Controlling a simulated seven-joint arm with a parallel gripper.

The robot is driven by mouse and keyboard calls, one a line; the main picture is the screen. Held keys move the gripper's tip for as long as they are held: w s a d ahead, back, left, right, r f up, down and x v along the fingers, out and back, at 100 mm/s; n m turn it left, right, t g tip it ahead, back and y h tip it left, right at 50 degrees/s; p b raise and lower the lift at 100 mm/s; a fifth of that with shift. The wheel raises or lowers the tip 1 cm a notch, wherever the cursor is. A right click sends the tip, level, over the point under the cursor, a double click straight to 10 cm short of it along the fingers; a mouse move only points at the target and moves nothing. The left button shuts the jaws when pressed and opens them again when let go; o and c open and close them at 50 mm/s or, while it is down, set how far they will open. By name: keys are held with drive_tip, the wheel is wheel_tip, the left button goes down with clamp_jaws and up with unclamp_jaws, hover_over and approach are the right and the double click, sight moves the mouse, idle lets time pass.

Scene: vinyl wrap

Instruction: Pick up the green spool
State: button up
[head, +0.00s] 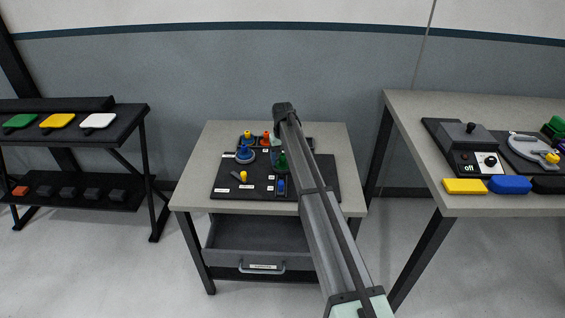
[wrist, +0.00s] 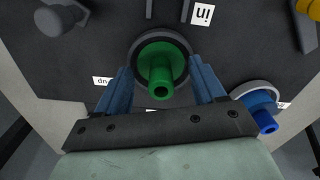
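The green spool (wrist: 162,68) sits on the dark board in the wrist view, its round flange inside a dark ring and its hollow stem toward the camera. My gripper (wrist: 160,72) is open, with one blue finger on each side of the spool. Gaps show between the fingers and the spool, and I cannot tell whether the fingertips reach down beside it. In the head view the green spool (head: 282,162) shows beside my arm, which hides part of the board and most of the gripper.
A blue spool (wrist: 262,112) with a pale flange lies close to the right finger. A right table (head: 500,205) carries a control box (head: 465,137); a shelf (head: 128,118) stands left.

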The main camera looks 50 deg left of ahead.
drive_tip(key=c, duration=0.7)
drive_tip(key=shift+o, duration=0.2)
drive_tip(key=shift+r, duration=0.15)
